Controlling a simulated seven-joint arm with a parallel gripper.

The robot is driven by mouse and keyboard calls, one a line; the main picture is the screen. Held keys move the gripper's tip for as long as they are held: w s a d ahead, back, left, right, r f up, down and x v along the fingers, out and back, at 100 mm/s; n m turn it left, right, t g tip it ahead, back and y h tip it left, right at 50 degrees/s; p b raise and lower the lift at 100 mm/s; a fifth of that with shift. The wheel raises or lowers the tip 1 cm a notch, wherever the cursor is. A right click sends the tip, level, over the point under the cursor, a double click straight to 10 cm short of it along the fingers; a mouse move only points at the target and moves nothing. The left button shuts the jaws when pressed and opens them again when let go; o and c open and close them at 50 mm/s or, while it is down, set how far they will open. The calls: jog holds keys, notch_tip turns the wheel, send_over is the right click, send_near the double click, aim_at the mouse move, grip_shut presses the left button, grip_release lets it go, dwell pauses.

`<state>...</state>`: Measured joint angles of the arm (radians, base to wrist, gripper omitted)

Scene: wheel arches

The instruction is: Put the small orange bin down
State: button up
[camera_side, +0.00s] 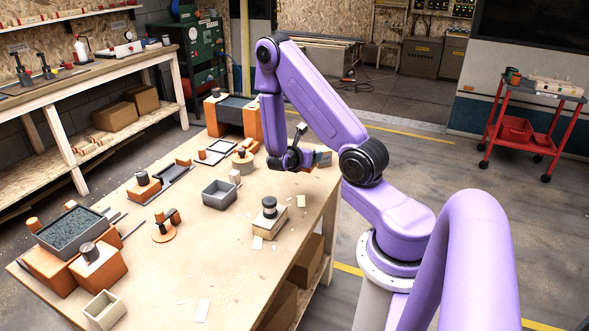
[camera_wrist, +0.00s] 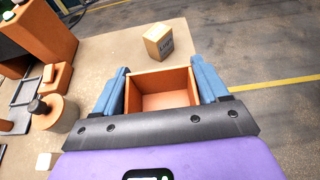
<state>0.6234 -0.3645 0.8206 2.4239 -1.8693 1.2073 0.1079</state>
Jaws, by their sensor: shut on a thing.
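The small orange bin (camera_wrist: 162,92) is an open-topped box. In the wrist view it sits between the two blue fingers of my gripper (camera_wrist: 161,80), which is shut on its sides. The bin looks empty. In the side view my gripper (camera_side: 297,158) is at the right rear part of the table (camera_side: 250,262), and the bin is mostly hidden by the gripper. I cannot tell whether the bin's underside touches the tabletop.
A labelled tan block (camera_wrist: 158,42) stands just beyond the bin near the table edge. A round orange-and-grey part (camera_wrist: 55,112) is to the left. A grey bin (camera_side: 220,195) and a cream bin (camera_side: 104,310) stand on the table. The front middle is mostly clear, with paper scraps.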

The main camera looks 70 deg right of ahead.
jog(key=w+d+f, duration=0.4)
jog(key=f, duration=0.1)
jog(key=w+d+f, duration=0.2)
jog(key=shift+w+d+f, duration=0.25)
jog(key=shift+w+f, duration=0.05)
jog(key=shift+w+d+f, duration=0.1)
jog(key=shift+w+f, duration=0.05)
jog(key=shift+f, duration=1.55)
jog(key=shift+f, duration=0.15)
jog(key=o, duration=1)
